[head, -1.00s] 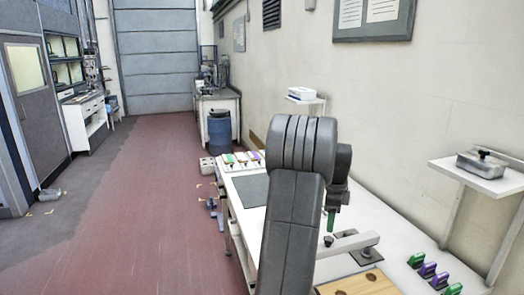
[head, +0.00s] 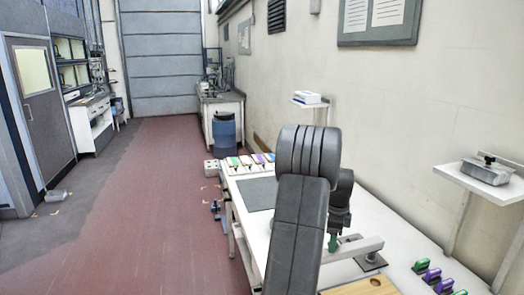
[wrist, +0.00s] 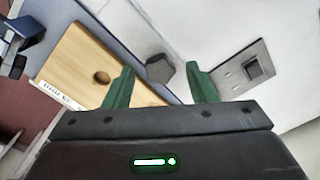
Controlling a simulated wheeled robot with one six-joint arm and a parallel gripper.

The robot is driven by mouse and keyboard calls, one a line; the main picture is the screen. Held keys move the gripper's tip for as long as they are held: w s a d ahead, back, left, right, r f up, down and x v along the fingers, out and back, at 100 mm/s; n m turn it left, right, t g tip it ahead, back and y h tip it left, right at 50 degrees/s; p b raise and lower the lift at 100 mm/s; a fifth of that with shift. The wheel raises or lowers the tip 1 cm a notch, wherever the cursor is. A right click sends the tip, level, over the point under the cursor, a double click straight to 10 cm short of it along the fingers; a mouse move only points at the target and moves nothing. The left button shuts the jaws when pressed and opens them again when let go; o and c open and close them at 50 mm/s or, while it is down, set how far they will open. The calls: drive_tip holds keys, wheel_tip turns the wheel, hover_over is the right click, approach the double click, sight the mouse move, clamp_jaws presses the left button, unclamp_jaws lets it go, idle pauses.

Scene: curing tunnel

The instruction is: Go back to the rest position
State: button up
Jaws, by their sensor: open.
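My gripper (wrist: 161,88) shows in the wrist view with its two green fingers spread apart and nothing between them. In the head view my gripper (head: 333,243) is mostly hidden behind my arm, with a green finger visible above the white bench (head: 388,226). In the wrist view a wooden board with a round hole (wrist: 85,62) lies beyond the left finger. A grey plate with a square fitting (wrist: 243,70) lies beyond the right finger. A dark grey block (wrist: 188,77) shows between and beyond the fingers.
Several green and purple pieces (head: 432,276) line the bench's right side. Coloured pieces on white holders (head: 246,162) stand at the far end near a dark mat (head: 257,193). A wall shelf holds a metal box (head: 487,170). A blue barrel (head: 224,132) stands farther back. The red floor (head: 150,220) is clear.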

wheel_tip(320, 180, up, 13)
drive_tip(key=b, duration=0.1)
wheel_tip(320, 180, down, 14)
drive_tip(key=shift+r+p, duration=0.25)
drive_tip(key=shift+p, duration=0.4)
drive_tip(key=shift+s+d+n, duration=0.25)
drive_tip(key=shift+s+n, duration=0.35)
drive_tip(key=shift+s, duration=0.2)
drive_tip(key=shift+r, duration=0.1)
